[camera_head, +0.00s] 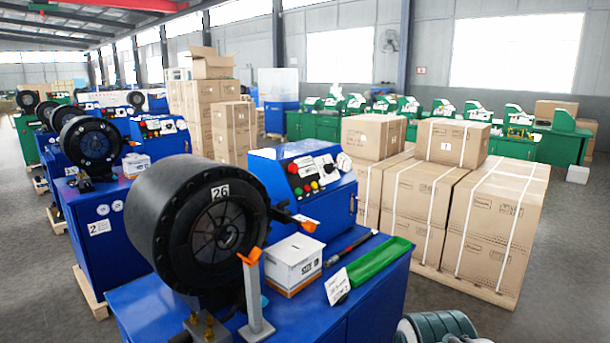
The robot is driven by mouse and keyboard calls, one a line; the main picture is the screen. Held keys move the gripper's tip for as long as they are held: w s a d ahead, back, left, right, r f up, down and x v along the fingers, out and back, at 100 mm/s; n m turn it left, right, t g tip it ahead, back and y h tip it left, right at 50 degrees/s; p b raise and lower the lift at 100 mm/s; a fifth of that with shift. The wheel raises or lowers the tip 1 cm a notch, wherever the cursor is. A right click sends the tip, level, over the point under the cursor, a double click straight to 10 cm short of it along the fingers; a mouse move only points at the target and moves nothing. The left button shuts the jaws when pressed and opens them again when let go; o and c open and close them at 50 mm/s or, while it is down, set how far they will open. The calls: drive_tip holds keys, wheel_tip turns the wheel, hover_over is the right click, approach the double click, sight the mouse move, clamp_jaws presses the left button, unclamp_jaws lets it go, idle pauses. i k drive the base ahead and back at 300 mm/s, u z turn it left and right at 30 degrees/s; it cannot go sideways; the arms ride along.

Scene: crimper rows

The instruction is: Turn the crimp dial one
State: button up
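The nearest blue crimper (130,298) has a large black round head (190,215) with a plate reading 26. Its blue control panel (300,175) stands behind and to the right, with red, green and yellow buttons and small dark knobs. I cannot tell which of these is the crimp dial, or how it is set; the markings are too small to read. My gripper is not in view, and nothing touches the panel.
On the bench are an orange-topped grey stand (257,315), a small white box (293,262), a green tray (380,262) and a card (337,286). Strapped cartons (495,220) stand to the right. More crimpers line the left. Grey floor shows at the lower right.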

sight(329, 169)
drive_tip(key=z, duration=0.45)
drive_tip(key=k, duration=1.1)
drive_tip(key=z, duration=0.95)
drive_tip(key=i, duration=3)
drive_tip(key=u, duration=1.15)
drive_tip(key=i, duration=1)
drive_tip(key=u, duration=1)
